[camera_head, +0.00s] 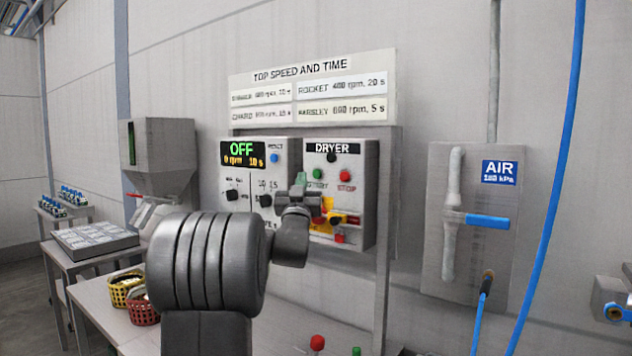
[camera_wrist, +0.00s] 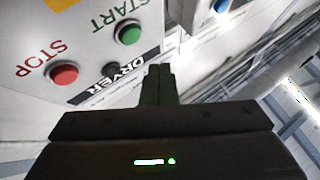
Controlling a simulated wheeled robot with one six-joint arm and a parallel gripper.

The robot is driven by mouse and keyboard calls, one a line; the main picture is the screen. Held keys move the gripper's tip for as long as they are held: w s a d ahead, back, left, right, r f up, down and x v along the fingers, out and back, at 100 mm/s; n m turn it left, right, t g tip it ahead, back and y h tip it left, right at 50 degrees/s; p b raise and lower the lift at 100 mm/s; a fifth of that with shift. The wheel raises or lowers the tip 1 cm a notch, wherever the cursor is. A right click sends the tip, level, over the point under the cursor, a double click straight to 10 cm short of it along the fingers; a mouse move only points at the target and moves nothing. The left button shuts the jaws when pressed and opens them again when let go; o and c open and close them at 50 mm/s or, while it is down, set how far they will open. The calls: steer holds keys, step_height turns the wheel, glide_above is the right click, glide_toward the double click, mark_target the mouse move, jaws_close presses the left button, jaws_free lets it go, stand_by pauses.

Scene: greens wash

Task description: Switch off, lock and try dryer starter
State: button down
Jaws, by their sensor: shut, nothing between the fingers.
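The dryer starter (camera_head: 365,210) is a grey box on the wall panel with a black DRYER label (camera_head: 332,148). Its green START button (camera_head: 317,174) and red STOP button (camera_head: 345,176) show in the head view. In the wrist view the green button (camera_wrist: 127,32) and red button (camera_wrist: 63,74) appear upside down. My gripper (camera_head: 300,179) is shut and empty in front of the starter's left edge. Its dark fingers (camera_wrist: 158,72) point towards the box beside the label; contact cannot be told. A yellow and red part (camera_head: 345,218) with a red piece (camera_head: 340,238) below is partly hidden by my wrist.
A control box (camera_head: 285,160) left of the starter reads OFF, 0 rpm, 10 s. An air panel (camera_head: 435,270) with a blue handle (camera_head: 488,221) and a blue hose (camera_head: 556,150) are at right. Yellow (camera_head: 122,292) and red (camera_head: 143,314) baskets stand on the left bench.

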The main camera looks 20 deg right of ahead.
steer(key=shift+s+a+b, duration=0.4)
steer(key=shift+s+a, duration=0.1)
steer(key=shift+a, duration=0.4)
steer(key=shift+w+d, duration=0.1)
steer(key=p, duration=0.3)
steer(key=d+p, duration=0.1)
steer(key=p, duration=0.1)
steer(key=shift+w+r+p, duration=0.2)
steer(key=shift+w+p, duration=0.15)
steer(key=shift+p, duration=0.05)
steer(key=shift+p, duration=0.4)
steer(key=s+a+b, duration=0.2)
steer(key=a, duration=0.1)
steer(key=a+b, duration=0.1)
steer(key=shift+s+a+f+b, duration=0.25)
steer(key=shift+s+b, duration=0.05)
steer(key=shift+s, duration=0.1)
